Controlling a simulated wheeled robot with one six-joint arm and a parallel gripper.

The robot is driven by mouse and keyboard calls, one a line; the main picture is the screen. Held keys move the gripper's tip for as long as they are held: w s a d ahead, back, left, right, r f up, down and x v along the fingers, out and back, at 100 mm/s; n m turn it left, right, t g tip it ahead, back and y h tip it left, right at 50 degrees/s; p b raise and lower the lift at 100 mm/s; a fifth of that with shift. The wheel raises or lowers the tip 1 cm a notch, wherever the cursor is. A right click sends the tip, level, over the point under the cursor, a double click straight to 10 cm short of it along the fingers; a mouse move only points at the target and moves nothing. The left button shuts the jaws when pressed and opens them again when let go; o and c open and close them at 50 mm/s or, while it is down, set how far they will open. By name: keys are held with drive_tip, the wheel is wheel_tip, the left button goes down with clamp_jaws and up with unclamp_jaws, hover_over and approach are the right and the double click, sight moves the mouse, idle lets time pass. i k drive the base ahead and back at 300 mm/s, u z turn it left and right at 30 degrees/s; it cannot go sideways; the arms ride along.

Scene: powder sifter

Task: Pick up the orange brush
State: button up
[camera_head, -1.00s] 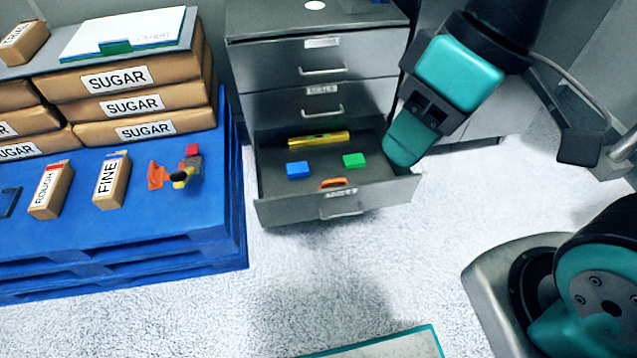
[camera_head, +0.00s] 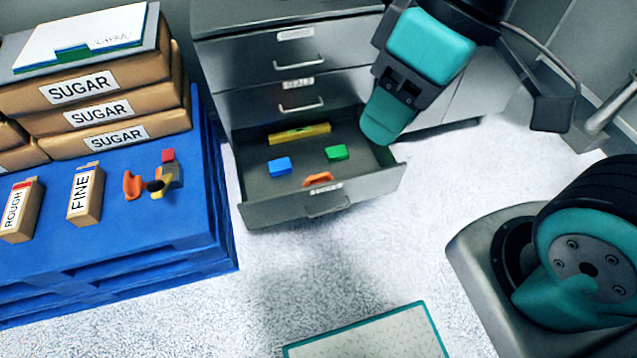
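On the blue pallet lies a small cluster with an orange piece (camera_head: 132,185), a yellow-and-black piece (camera_head: 157,190) and a red block (camera_head: 168,155). A second orange piece (camera_head: 318,179) lies at the front of the open bottom drawer. Both are small, and I cannot tell for certain which is the brush. My gripper (camera_head: 382,128), with teal fingertips, hangs over the right side of the open drawer, apart from both orange pieces. I see it from the side, so its opening is hidden. Nothing shows held in it.
The open drawer (camera_head: 300,212) also holds a blue block (camera_head: 279,166), a green block (camera_head: 337,153) and a yellow bar (camera_head: 299,133). On the pallet (camera_head: 190,215) stand FINE (camera_head: 85,193) and ROUGH (camera_head: 20,210) boxes beside stacked sugar bags (camera_head: 105,108). The floor in front is clear around a teal-edged panel (camera_head: 375,335).

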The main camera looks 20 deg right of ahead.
sight(309, 181)
drive_tip(key=i, duration=0.9)
drive_tip(key=z, duration=1.05)
